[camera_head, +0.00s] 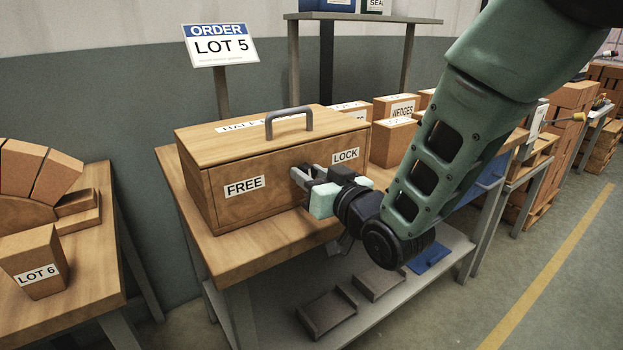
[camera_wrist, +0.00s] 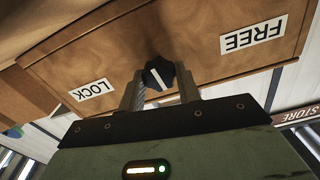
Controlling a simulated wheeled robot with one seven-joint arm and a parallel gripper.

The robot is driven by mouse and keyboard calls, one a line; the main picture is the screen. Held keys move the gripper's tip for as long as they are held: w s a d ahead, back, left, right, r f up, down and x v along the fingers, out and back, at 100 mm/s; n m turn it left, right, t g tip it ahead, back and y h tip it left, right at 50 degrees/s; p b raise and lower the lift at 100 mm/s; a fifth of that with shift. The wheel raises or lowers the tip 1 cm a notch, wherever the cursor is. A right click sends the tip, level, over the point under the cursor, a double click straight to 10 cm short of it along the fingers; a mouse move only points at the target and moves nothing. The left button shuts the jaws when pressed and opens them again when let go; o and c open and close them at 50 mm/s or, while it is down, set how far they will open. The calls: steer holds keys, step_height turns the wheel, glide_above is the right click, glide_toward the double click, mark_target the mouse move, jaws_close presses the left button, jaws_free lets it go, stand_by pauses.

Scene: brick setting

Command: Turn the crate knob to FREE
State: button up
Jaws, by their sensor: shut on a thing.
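The wooden crate (camera_head: 258,180) stands on the workbench, with a FREE label (camera_head: 244,187) on the left of its front face and a LOCK label (camera_head: 345,156) on the right. In the wrist view, which is turned over, FREE (camera_wrist: 253,35) is at the upper right and LOCK (camera_wrist: 91,90) at the lower left. The dark knob (camera_wrist: 158,73) with a white pointer line sits between the two labels. My gripper (camera_head: 303,177) is shut on the knob, one finger on each side. In the head view my fingers mostly hide the knob.
A grey handle (camera_head: 288,121) arches over the crate lid. Several wooden boxes, one marked WEDGES (camera_head: 396,107), stand behind and right of the crate. A LOT 5 sign (camera_head: 220,45) rises behind it. Bare bench top (camera_head: 245,254) lies in front of the crate.

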steer(key=n+b, duration=0.2)
steer(key=n, duration=0.2)
steer(key=shift+f+b, duration=0.15)
steer(key=shift+b, duration=0.2)
steer(key=n+b, duration=0.2)
steer(key=n, duration=0.2)
steer(key=n+b, duration=0.1)
steer(key=n, duration=0.2)
steer(key=shift+a+n+b, duration=0.1)
steer(key=shift+n+b, duration=0.2)
steer(key=shift+s+n+b, duration=0.1)
steer(key=shift+n+b, duration=0.6)
steer(key=shift+n, duration=1.3)
steer(key=o, duration=1)
steer(key=shift+c, duration=0.2)
